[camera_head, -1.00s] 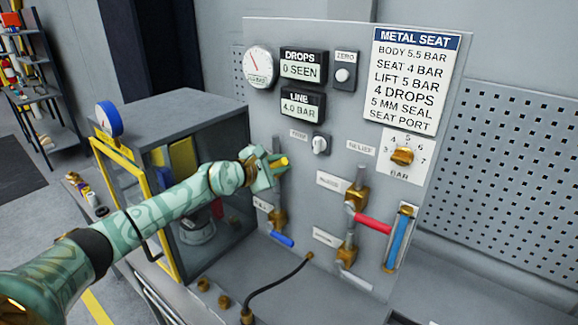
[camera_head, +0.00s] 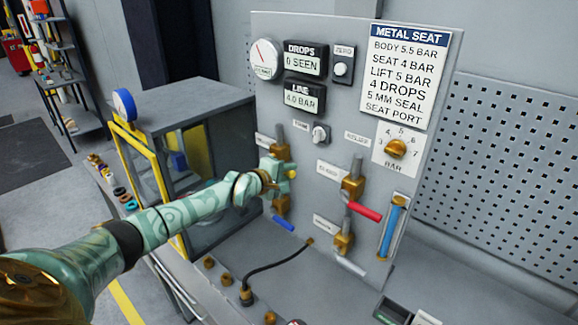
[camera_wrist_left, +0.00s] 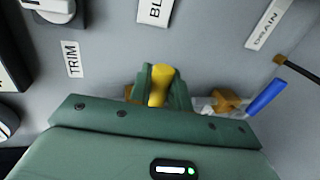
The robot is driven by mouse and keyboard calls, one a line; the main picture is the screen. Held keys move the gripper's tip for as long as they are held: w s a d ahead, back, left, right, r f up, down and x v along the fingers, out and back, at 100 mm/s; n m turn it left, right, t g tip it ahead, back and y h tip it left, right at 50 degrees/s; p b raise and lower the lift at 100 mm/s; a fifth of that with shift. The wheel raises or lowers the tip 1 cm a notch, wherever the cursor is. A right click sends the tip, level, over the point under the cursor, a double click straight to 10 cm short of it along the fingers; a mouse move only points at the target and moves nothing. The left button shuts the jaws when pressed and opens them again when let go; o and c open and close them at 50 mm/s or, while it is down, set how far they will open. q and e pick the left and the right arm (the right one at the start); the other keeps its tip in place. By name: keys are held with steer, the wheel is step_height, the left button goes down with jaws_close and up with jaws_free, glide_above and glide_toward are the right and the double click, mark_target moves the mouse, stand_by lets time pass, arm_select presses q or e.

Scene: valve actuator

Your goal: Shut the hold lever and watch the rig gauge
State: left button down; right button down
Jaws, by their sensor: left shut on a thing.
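My left gripper (camera_head: 286,175) is shut on a yellow lever handle (camera_wrist_left: 160,84), which pokes out between the fingers in the left wrist view. A brass valve (camera_head: 280,152) shows just above the gripper in the head view. The label beside it is too small to read, and the gripper hides much of the lever. A round white dial with a red needle (camera_head: 265,59) is at the panel's top left. My right gripper is not in view.
The line display (camera_head: 304,98) reads 4.0 BAR and the drops display (camera_head: 305,60) reads 0 SEEN. A blue lever (camera_head: 284,223) sits just below my gripper, a red lever (camera_head: 364,212) to its right. A black hose (camera_head: 275,266) crosses the bench in front.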

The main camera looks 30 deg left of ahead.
arm_select(q)
steer(key=shift+f, duration=0.25)
steer(key=c, duration=1.3)
jaws_free()
steer(key=shift+c, duration=0.2)
steer(key=shift+s+r+p, duration=0.2)
steer(key=shift+s+p, duration=0.15)
steer(key=shift+s, duration=0.2)
steer(key=v, duration=1.5)
steer(key=shift+s+a+f, duration=0.1)
steer(key=shift+s+f, duration=0.05)
steer(key=shift+s, duration=0.05)
